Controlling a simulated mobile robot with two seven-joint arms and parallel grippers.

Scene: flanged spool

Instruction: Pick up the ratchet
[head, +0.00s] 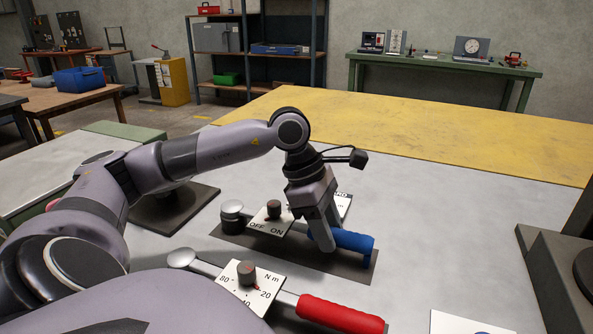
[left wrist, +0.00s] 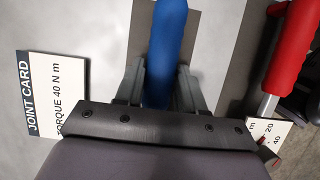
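The ratchet lies on a dark mat (head: 285,250), with a blue handle (head: 354,241), a round metal head (head: 232,212) and a white OFF/ON plate with a dark knob (head: 273,209). My left gripper (head: 325,246) points down at the handle's inner part. In the left wrist view the fingers (left wrist: 162,75) stand on both sides of the blue handle (left wrist: 168,35), very close to it. I cannot tell whether they press on it. The ratchet appears to rest on the mat. My right gripper is not in view.
A torque wrench with a red handle (head: 339,313) and an N m scale plate (head: 245,285) lies nearer, beside the ratchet. A joint card (left wrist: 40,95) reads torque 40 N m. A dark fixture (head: 550,285) stands at the right. The yellow surface (head: 430,135) behind is clear.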

